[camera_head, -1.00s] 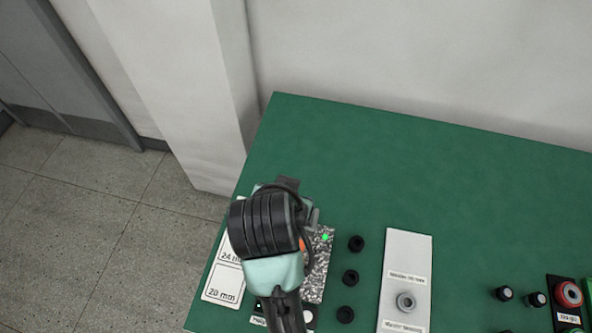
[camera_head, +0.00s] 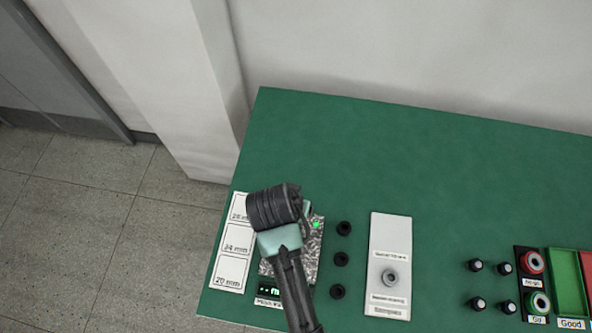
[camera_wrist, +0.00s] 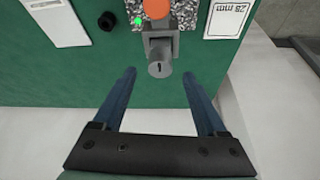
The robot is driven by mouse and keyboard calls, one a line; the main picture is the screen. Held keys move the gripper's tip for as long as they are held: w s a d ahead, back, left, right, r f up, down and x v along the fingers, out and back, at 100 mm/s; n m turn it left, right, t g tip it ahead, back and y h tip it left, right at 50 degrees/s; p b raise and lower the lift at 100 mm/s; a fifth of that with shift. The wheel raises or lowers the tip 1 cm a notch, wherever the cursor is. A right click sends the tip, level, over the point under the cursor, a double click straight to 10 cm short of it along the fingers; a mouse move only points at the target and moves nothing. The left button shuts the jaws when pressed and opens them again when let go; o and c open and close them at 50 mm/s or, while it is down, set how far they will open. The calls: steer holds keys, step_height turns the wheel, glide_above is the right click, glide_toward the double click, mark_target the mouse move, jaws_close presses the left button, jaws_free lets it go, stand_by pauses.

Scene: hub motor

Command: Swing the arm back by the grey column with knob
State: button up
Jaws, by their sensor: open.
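The grey column (camera_wrist: 161,40) shows in the wrist view, with a round grey knob (camera_wrist: 159,70) bearing a dark mark on its near end. It stands at the edge of a speckled grey plate (camera_wrist: 186,14), beside an orange round part (camera_wrist: 157,8) and a green light (camera_wrist: 138,20). My gripper (camera_wrist: 159,74) is open, its two blue fingers pointing toward the column. The knob appears between the fingertips in the picture, with gaps on both sides; I see no contact. In the head view my arm hides the column and the gripper; the speckled plate (camera_head: 309,253) partly shows.
White size cards (camera_head: 232,240) lie left of the plate. Black rings (camera_head: 341,259) and a white labelled panel (camera_head: 391,240) lie right. Black pegs, a red-and-green station (camera_head: 533,263) and a green tray (camera_head: 567,282) are farther right. The green table's back (camera_head: 400,140) is clear.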

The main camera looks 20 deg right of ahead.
steer(key=shift+x, duration=2.35)
steer(key=shift+c, duration=0.2)
jaws_close()
